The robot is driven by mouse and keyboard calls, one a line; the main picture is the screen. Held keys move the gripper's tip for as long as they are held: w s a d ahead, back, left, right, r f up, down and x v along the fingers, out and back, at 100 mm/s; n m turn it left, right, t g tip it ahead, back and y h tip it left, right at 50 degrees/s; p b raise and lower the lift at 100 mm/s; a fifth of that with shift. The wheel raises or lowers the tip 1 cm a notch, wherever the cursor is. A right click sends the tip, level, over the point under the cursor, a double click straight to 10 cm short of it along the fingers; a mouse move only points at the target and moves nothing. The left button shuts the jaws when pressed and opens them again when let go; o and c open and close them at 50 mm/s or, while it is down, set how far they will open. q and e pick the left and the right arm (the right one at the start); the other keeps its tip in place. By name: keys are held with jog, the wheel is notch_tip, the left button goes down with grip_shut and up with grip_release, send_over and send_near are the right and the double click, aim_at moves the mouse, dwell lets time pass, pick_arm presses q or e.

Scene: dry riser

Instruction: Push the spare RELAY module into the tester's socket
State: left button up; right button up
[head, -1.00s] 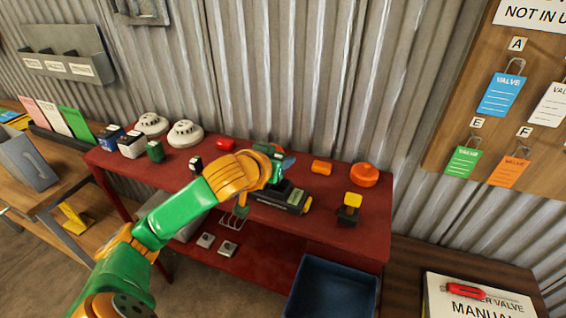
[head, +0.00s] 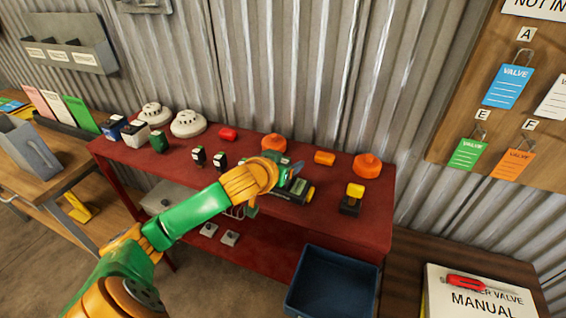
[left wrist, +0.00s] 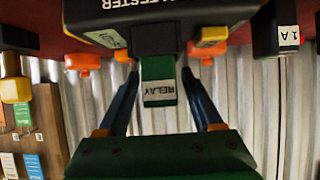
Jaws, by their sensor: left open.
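The black tester (head: 296,190) lies on the red bench, and its lettered body (left wrist: 165,14) fills the top of the left wrist view. The green RELAY module (left wrist: 160,72) has a white label and lines up end-on with the dark block on the tester. Its far end meets that block, and how deep it sits cannot be seen. My left gripper (left wrist: 160,84) is open, its two blue fingers on either side of the module with gaps showing. In the head view my left gripper (head: 290,170) is at the tester, partly hidden by the wrist. My right gripper is out of view.
Two small dark modules (head: 209,158), a green block (head: 158,141) and white detectors (head: 188,124) stand left on the bench. Orange discs (head: 367,166) stand behind and a yellow-topped device (head: 352,198) stands right. A blue bin (head: 332,282) is in front.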

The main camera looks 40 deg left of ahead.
pick_arm(q)
jog(key=v, duration=0.4)
jog(key=shift+s+r, duration=0.15)
jog(key=shift+s, duration=0.25)
jog(key=p+v, duration=0.7)
jog(key=p, duration=0.3)
jog(key=shift+w+a, duration=0.1)
jog(key=shift+w, duration=0.1)
